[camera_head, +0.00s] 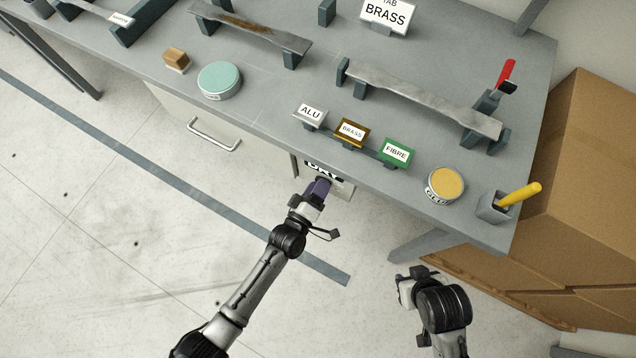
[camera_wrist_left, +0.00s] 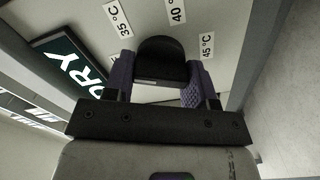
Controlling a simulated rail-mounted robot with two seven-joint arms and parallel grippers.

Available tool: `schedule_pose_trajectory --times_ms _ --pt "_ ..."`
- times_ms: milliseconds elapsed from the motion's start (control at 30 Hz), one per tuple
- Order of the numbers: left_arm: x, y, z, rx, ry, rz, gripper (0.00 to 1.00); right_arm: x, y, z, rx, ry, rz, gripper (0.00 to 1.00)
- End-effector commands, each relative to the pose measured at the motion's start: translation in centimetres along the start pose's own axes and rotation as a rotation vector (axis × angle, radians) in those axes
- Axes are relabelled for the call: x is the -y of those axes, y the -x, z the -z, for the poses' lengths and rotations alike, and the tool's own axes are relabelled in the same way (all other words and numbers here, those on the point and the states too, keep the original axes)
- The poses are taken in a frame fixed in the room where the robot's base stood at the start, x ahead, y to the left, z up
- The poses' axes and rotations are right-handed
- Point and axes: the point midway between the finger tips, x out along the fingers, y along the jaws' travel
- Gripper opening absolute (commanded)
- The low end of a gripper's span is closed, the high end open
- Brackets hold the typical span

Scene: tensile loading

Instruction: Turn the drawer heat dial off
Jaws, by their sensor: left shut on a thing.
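The heat dial (camera_wrist_left: 162,60) is a black round knob on a pale panel (camera_wrist_left: 228,22) in the left wrist view. Labels 35 °C (camera_wrist_left: 118,20), 40 °C (camera_wrist_left: 177,10) and 45 °C (camera_wrist_left: 206,46) lie around it. My left gripper (camera_wrist_left: 160,78) is shut on the dial, one purple finger on each side. In the head view my left gripper (camera_head: 319,187) is at the panel under the bench's front edge and hides the dial. Which mark the dial points at cannot be told. My right gripper (camera_head: 411,282) is in front of the bench, away from the dial, its fingers unclear.
A dark sign ending in "RY" (camera_wrist_left: 68,62) is beside the dial. Above stands the bench (camera_head: 270,90) with ALU (camera_head: 310,113), BRASS (camera_head: 351,131) and FIBRE (camera_head: 396,152) holders near its edge. A handled drawer (camera_head: 215,138) is left. Cardboard boxes (camera_head: 580,170) stand right. Floor in front is clear.

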Motion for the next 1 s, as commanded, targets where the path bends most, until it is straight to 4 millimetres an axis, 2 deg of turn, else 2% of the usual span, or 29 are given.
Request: schedule_pose_trajectory --times_ms 500,1000 --pt "0.24 0.02 -0.09 0.002 0.367 0.001 0.27 -0.26 -0.33 -0.18 0.002 0.009 -0.007 0.43" --pt "0.23 0.02 -0.08 0.001 0.471 0.001 0.27 -0.18 -0.47 -0.22 0.002 0.006 -0.005 0.43"
